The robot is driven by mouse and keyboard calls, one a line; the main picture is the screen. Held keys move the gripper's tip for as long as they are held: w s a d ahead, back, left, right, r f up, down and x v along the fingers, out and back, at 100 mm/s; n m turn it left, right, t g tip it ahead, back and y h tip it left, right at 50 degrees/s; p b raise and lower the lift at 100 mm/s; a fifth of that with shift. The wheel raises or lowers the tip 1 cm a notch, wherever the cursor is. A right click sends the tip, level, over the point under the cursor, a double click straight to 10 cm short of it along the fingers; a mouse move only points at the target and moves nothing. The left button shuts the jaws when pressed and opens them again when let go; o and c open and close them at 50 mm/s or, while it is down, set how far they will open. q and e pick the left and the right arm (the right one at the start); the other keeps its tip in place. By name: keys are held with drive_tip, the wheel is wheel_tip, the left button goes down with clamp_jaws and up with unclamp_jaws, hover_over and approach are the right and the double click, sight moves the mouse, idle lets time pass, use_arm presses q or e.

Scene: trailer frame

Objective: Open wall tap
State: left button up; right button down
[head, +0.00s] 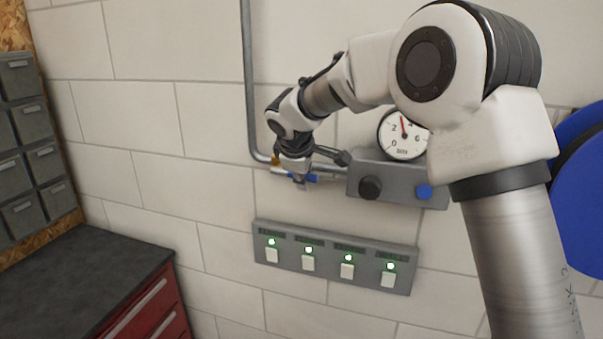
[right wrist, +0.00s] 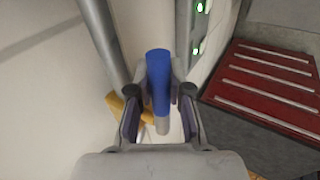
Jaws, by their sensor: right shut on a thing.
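The wall tap is a small valve with a blue lever handle (head: 314,178) on the grey pipe beside the gauge panel. A brass-coloured fitting (head: 275,160) shows at the pipe bend and also in the right wrist view (right wrist: 116,103). My right gripper (head: 300,182) is at the tap, shut on the blue handle. In the right wrist view, the handle (right wrist: 158,75) lies between the two fingers (right wrist: 159,88). The fingers partly hide the valve, so its exact turn is hard to tell. My left gripper is not in view.
A grey panel (head: 395,184) with a black knob, blue button and pressure gauge (head: 403,133) is right of the tap. A switch strip (head: 335,256) with green lights is below. A red cabinet (head: 150,310) with a dark top stands lower left. A blue reel (head: 580,200) is far right.

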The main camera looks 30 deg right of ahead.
drive_tip(key=shift+r+g+h, duration=0.3)
drive_tip(key=shift+r, duration=0.2)
drive_tip(key=c, duration=1.1)
unclamp_jaws()
drive_tip(key=shift+o, duration=0.2)
drive_tip(key=shift+s+a, duration=0.1)
drive_tip(key=shift+s, duration=0.05)
drive_tip(key=shift+r, duration=0.1)
drive_tip(key=v, duration=1.2)
